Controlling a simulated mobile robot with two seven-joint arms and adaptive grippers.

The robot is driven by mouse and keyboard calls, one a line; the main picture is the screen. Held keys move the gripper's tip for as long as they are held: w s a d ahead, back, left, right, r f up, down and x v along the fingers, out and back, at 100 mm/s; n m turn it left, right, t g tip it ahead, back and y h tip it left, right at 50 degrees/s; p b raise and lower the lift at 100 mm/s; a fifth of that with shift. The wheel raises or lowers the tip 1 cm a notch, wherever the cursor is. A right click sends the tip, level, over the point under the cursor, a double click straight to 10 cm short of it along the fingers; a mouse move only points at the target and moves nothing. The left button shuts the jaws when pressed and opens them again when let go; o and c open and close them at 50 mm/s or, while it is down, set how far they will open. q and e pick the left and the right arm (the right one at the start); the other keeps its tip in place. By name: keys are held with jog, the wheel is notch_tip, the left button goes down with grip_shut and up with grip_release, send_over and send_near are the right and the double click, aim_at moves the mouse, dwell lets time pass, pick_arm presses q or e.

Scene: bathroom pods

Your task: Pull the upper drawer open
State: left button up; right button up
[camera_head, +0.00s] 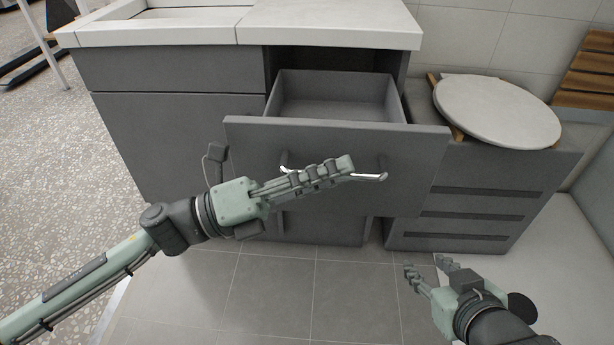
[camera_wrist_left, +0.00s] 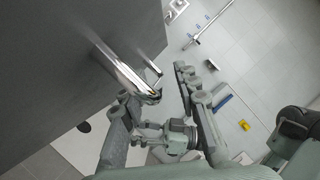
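The upper drawer (camera_head: 240,140) of the grey cabinet stands pulled out, and its empty inside shows behind the grey front. Its shiny metal bar handle (camera_head: 370,177) is partly hidden by my left gripper (camera_head: 345,168). In the left wrist view the handle (camera_wrist_left: 120,68) runs along the drawer front (camera_wrist_left: 60,75), its near end by the fingertips. My left gripper (camera_wrist_left: 160,95) has its fingers spread there, with a gap between them. Whether a finger touches the handle I cannot tell. My right gripper (camera_head: 427,265) is open and empty, low at the right, away from the drawer.
A white countertop (camera_head: 330,25) lies above the drawer. At the right a low grey cabinet (camera_head: 490,190) carries a round pale lid (camera_head: 497,110). The tiled floor (camera_head: 270,290) in front is clear. Wooden slats (camera_head: 585,75) stand at the far right.

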pick_arm(q)
jog(key=shift+a, duration=0.1)
jog(key=v, duration=1.2)
jog(key=shift+f, duration=0.1)
